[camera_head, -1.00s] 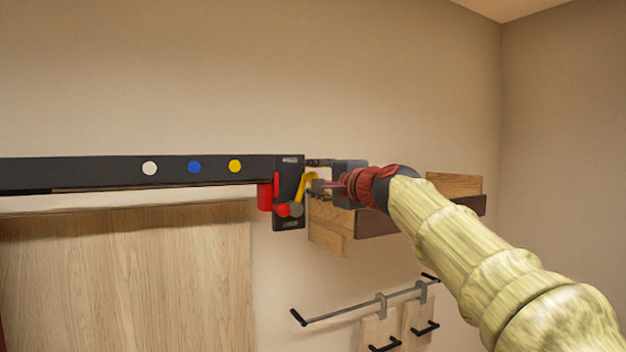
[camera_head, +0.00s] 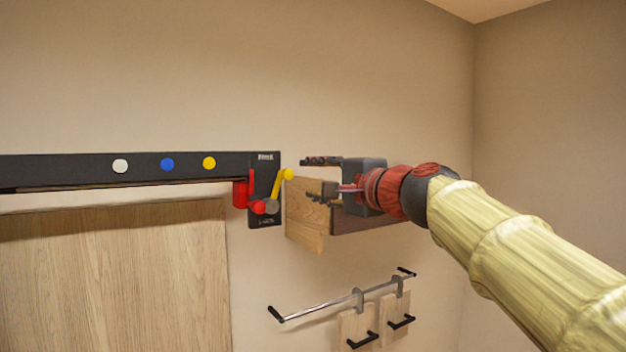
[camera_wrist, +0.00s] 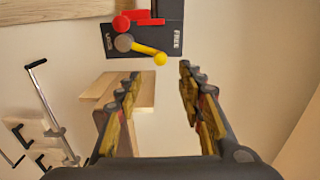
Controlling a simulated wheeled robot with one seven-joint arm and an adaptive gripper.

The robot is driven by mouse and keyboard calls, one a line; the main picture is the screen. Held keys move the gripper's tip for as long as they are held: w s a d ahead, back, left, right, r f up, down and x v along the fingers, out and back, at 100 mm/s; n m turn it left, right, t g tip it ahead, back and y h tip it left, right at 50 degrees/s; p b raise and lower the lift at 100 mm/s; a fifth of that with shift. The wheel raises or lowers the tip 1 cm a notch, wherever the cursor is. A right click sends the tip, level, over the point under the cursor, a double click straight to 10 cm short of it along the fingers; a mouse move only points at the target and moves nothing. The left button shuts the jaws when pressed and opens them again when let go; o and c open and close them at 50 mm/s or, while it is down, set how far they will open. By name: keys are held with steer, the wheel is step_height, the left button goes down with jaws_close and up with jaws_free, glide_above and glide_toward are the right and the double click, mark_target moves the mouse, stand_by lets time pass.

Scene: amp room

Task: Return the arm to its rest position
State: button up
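My gripper (camera_head: 318,176) is in front of the wall, to the right of the black panel end with the levers. Its two fingers stand apart with nothing between them, and it also shows open in the wrist view (camera_wrist: 157,105). My arm reaches in from the lower right. The yellow lever (camera_head: 282,186) and the red lever (camera_head: 251,190) are on the black panel (camera_head: 264,163). In the wrist view the yellow lever (camera_wrist: 148,52) lies beyond the fingertips, apart from them.
A wooden wall shelf (camera_head: 306,215) is behind and below my gripper. A metal rail (camera_head: 330,305) with hanging wooden boards (camera_head: 356,326) is lower on the wall. A large wooden panel (camera_head: 120,275) is at the left. The wall above my gripper is clear.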

steer(key=s+d+f+n+g+h+b, duration=0.1)
steer(key=s+f+n+g, duration=0.15)
steer(key=f, duration=0.85)
steer(key=s+f+n+g+h, duration=0.2)
steer(key=f+n, duration=0.1)
steer(key=f, duration=0.8)
steer(key=s+d+f+n+g+h+b, duration=0.1)
steer(key=s+d+f+b, duration=0.4)
steer(key=s+f, duration=0.5)
steer(key=s+d+f+n+g+h+b, duration=0.2)
steer(key=s+d+f+b, duration=0.4)
steer(key=s+f, duration=0.5)
steer(key=s+d+f+n+g+h+b, duration=0.2)
steer(key=s+d+f+h+b, duration=0.2)
steer(key=f, duration=1.9)
steer(key=s+d+b, duration=0.2)
steer(key=s+d, duration=0.2)
steer(key=s, duration=0.2)
steer(key=shift+s+d+f, duration=0.15)
steer(key=shift+f, duration=0.15)
